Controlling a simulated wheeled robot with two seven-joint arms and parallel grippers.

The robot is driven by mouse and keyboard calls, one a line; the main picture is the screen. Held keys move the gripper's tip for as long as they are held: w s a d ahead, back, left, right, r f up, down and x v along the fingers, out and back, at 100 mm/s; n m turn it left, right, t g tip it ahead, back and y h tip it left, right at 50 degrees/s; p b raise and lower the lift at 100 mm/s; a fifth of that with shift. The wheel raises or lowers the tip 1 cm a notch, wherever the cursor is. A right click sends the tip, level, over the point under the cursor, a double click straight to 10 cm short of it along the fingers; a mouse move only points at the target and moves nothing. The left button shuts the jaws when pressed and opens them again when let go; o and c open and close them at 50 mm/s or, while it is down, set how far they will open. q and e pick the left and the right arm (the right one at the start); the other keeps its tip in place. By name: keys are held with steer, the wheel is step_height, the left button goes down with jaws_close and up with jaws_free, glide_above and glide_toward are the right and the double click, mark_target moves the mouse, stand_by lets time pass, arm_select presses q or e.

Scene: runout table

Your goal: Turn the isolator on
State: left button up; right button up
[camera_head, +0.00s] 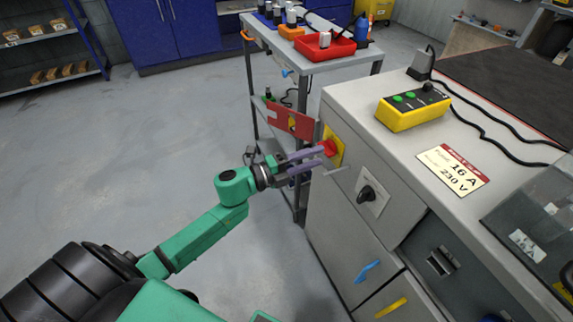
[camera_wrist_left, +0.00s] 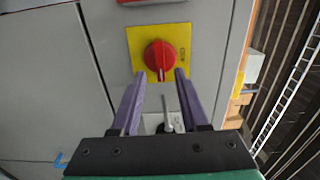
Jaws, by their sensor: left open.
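The isolator is a red rotary knob (camera_head: 329,147) on a yellow plate (camera_head: 340,158), fixed to the grey cabinet's side face. In the left wrist view the knob (camera_wrist_left: 160,57) sits near the top middle, with a pale mark at its lower end and small lettering on the plate to its right. My left gripper (camera_head: 318,158) is open in front of the knob. Its two purple fingers (camera_wrist_left: 160,76) point at the plate, one to each side of the knob's lower part. I cannot tell whether they touch it. My right gripper is not in view.
The grey cabinet also bears a black rotary switch (camera_head: 368,193), a blue handle (camera_head: 367,271) and a yellow handle (camera_head: 391,307). A yellow button box (camera_head: 412,107) stands on top. A trolley with a red tray (camera_head: 325,46) stands behind. Floor at left is clear.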

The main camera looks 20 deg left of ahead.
arm_select(q)
steer(key=v, duration=1.2)
steer(key=shift+s+a, duration=0.2)
steer(key=shift+s, duration=0.05)
